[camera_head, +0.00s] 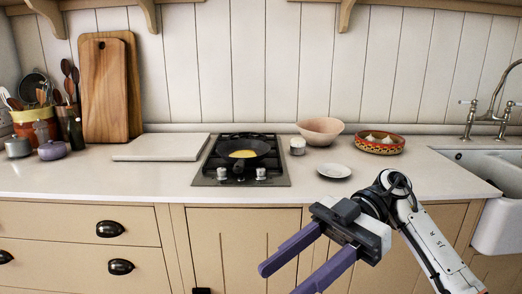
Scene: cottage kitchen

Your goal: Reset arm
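One fingertip is close to the lower edge of the picture. My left gripper does not show in the head view.
A dark pan (243,154) with yellow food sits on the hob (212,174). A pink bowl (320,130), small jar (297,145), white saucer (334,171) and patterned dish (378,142) stand to its right. A sink (497,215) is at far right. The left counter front is clear.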

